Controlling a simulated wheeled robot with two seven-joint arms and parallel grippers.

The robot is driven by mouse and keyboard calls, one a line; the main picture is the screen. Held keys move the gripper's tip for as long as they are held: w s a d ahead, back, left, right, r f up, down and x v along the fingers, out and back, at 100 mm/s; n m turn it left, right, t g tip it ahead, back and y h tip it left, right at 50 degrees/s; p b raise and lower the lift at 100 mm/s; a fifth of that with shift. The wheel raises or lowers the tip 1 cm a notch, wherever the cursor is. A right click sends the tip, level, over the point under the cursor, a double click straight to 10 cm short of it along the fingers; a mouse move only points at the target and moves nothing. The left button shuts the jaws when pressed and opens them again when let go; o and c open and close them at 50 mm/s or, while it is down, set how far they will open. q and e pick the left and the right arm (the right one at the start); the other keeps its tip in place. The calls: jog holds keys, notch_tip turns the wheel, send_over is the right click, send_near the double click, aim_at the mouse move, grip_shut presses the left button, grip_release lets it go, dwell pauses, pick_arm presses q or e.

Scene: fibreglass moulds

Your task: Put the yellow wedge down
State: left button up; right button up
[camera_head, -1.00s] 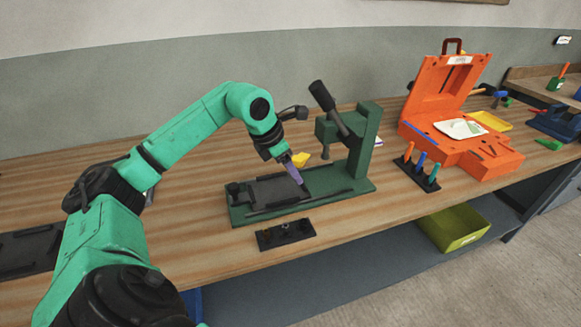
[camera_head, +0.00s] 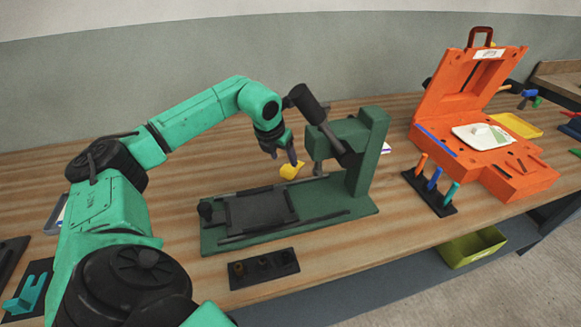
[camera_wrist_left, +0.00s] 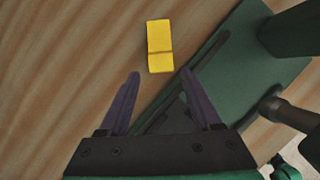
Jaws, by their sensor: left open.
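The yellow wedge (camera_head: 290,171) lies on the wooden bench just behind the green press (camera_head: 366,165). It also shows in the left wrist view (camera_wrist_left: 160,45), lying beyond the fingertips. My left gripper (camera_head: 291,158) is above and close to the wedge in the head view. In the left wrist view the left gripper (camera_wrist_left: 160,75) has its two purple fingers apart, with nothing between them. My right gripper is not in view.
The press's base plate (camera_head: 330,202) and lever (camera_head: 325,118) stand close to my left gripper. A black block with holes (camera_head: 263,268) lies in front. A tool stand (camera_head: 430,190) and an open orange case (camera_head: 470,95) are to the right. Bench left of the press is mostly clear.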

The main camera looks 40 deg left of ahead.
pick_arm(q)
jog(key=p+x, duration=0.1)
jog(key=x, duration=0.4)
jog(key=shift+d+f+p, duration=0.1)
jog(key=shift+f+p, duration=0.2)
jog(key=shift+p, duration=0.1)
jog(key=shift+w+f, duration=0.1)
jog(key=shift+f, duration=0.2)
jog(key=shift+c, duration=0.6)
grip_shut()
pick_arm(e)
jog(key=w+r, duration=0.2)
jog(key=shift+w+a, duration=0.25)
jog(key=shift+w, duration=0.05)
pick_arm(q)
jog(key=shift+r, duration=0.1)
notch_tip(320, 180, up, 8)
jog(key=shift+w+r+b, duration=0.1)
jog(key=shift+r+b, duration=0.05)
jog(key=shift+b, duration=0.55)
notch_tip(320, 180, up, 11)
send_over(288, 169)
jog(key=shift+r+p, duration=0.3)
jog(key=shift+p, duration=0.1)
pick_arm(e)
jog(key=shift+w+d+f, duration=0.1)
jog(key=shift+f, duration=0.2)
